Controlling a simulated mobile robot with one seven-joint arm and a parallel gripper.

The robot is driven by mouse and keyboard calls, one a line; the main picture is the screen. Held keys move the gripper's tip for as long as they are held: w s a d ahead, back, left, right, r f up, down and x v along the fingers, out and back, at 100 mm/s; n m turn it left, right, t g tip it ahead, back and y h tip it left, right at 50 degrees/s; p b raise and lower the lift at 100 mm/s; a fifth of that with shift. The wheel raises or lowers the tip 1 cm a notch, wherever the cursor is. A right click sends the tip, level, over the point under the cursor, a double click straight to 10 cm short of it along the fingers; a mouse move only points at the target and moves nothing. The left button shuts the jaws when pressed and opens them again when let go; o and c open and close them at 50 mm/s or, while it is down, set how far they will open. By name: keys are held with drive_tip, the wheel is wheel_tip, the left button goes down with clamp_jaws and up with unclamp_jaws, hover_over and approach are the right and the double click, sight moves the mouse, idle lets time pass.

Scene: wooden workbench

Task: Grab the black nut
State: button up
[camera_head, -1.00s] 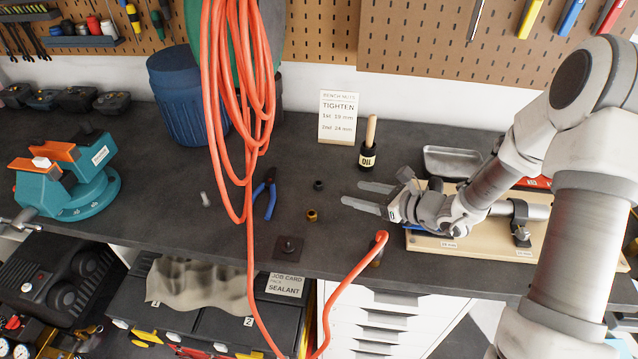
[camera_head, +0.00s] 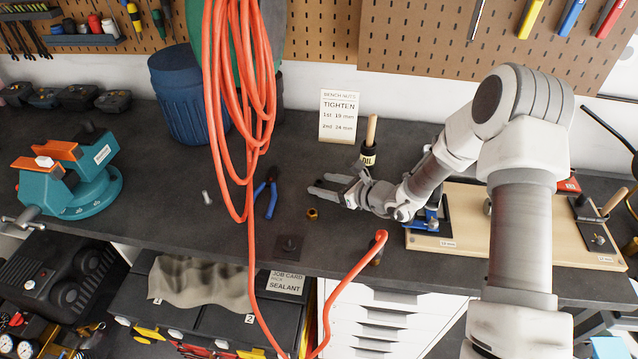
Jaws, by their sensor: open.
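My gripper (camera_head: 320,184) is open, low over the middle of the bench, its fingers pointing left. The black nut, seen on the bench earlier, cannot be made out now. Its earlier spot is at the fingertips, so the fingers seem to cover it. I cannot tell whether it lies between them or whether they touch it. A brass-coloured nut (camera_head: 311,214) lies on the bench just below the fingertips in the picture.
Blue-handled pliers (camera_head: 266,197) lie left of my gripper. An orange hose (camera_head: 248,200) hangs in front on the left. A wooden board (camera_head: 470,244) with fixtures lies right.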

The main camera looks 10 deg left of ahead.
clamp_jaws()
drive_tip(key=shift+r, duration=0.1)
idle(0.4)
